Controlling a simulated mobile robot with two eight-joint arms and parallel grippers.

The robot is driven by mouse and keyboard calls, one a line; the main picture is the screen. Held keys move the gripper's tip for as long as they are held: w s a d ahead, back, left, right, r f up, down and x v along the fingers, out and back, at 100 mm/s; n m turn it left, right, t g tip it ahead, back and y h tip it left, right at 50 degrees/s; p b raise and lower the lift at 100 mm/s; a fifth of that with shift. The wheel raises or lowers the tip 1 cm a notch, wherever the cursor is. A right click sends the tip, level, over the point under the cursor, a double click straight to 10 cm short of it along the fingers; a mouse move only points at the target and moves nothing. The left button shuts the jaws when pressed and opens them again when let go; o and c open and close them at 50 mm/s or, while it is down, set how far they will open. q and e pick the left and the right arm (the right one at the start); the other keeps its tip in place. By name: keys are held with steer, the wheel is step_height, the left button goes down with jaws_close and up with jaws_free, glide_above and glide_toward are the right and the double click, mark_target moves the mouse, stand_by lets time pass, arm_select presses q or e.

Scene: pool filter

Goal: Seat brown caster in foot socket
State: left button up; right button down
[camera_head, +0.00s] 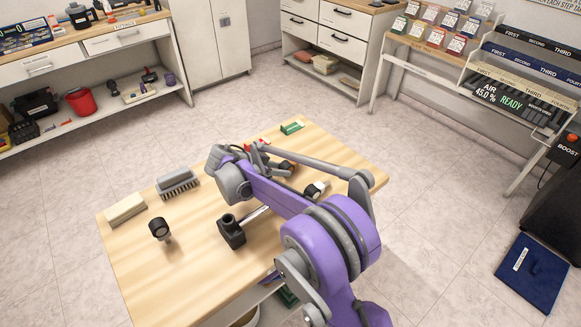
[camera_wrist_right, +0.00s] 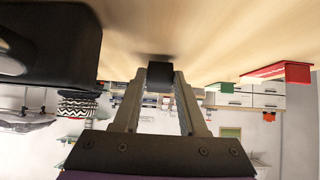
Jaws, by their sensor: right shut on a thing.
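The right gripper (camera_wrist_right: 160,88) is shut on a small dark block-like piece (camera_wrist_right: 160,76), close to the wooden tabletop; what this piece belongs to is unclear. In the head view my purple arm and grey wrist hide the fingers. A black foot-like piece (camera_head: 231,231) with a metal rod (camera_head: 256,213) lies on the table; its socket is not clear. A brown-and-dark piece (camera_head: 288,167), possibly the brown caster, shows partly behind my arm. A caster with a dark wheel (camera_head: 159,228) stands front left, and another pale-and-black one (camera_head: 316,189) lies right of my arm. My left gripper is out of view.
A brush (camera_head: 178,182) and a pale block (camera_head: 126,208) lie at the table's left edge. A green box (camera_head: 292,127) is at the far edge. A red box (camera_wrist_right: 278,72) and a large black shape (camera_wrist_right: 45,45) flank the fingers.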

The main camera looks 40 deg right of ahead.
steer(key=shift+r+p, duration=0.3)
steer(key=shift+r, duration=0.25)
step_height(320, 180, up, 6)
steer(key=p, duration=0.4)
steer(key=shift+r, duration=0.2)
